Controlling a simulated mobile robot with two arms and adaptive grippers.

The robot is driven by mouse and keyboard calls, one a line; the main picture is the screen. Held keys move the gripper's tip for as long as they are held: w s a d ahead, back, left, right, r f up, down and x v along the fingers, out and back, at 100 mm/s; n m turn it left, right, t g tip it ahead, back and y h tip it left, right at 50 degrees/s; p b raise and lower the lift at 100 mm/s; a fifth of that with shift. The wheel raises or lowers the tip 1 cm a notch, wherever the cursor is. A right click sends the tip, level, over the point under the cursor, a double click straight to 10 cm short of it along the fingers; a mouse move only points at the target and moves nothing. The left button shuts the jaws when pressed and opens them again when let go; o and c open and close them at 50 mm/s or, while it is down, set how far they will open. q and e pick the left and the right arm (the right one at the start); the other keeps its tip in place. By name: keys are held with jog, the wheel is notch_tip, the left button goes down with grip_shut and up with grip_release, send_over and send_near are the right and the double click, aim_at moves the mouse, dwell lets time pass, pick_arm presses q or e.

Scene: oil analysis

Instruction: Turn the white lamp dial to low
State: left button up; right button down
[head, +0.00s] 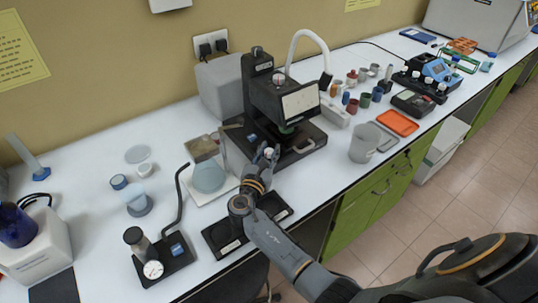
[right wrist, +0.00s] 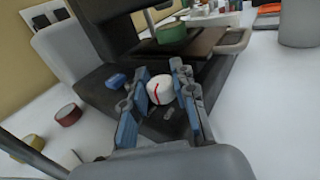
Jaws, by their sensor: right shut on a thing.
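The white lamp dial (right wrist: 159,90) is a round white knob with a red line on its face. It sits on the front of the black instrument (head: 257,90), which also shows in the right wrist view (right wrist: 95,75). My right gripper (head: 268,154) is at the dial. In the right wrist view its fingers (right wrist: 162,84) stand on either side of the dial, shut on it. A blue button (right wrist: 117,80) lies just left of the fingers. In the head view the fingers partly hide the dial. My left gripper is not in view.
A black flat device (head: 222,236) lies below, near the bench's front edge. Several small coloured cups stand behind the jug.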

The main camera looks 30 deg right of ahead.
jog(key=m+g+h+b, duration=0.1)
jog(key=g, duration=0.1)
jog(key=m+g+h+b, duration=0.2)
jog(key=shift+f+m+g, duration=0.2)
jog(key=shift+m+g, duration=0.1)
jog(key=shift+r+m+g+h+b, duration=0.1)
jog(key=shift+m+g+h+b, duration=0.45)
jog(key=shift+g, duration=0.35)
jog(key=shift+r, duration=0.1)
jog(key=c, duration=1.3)
grip_release()
jog(key=shift+c, duration=0.2)
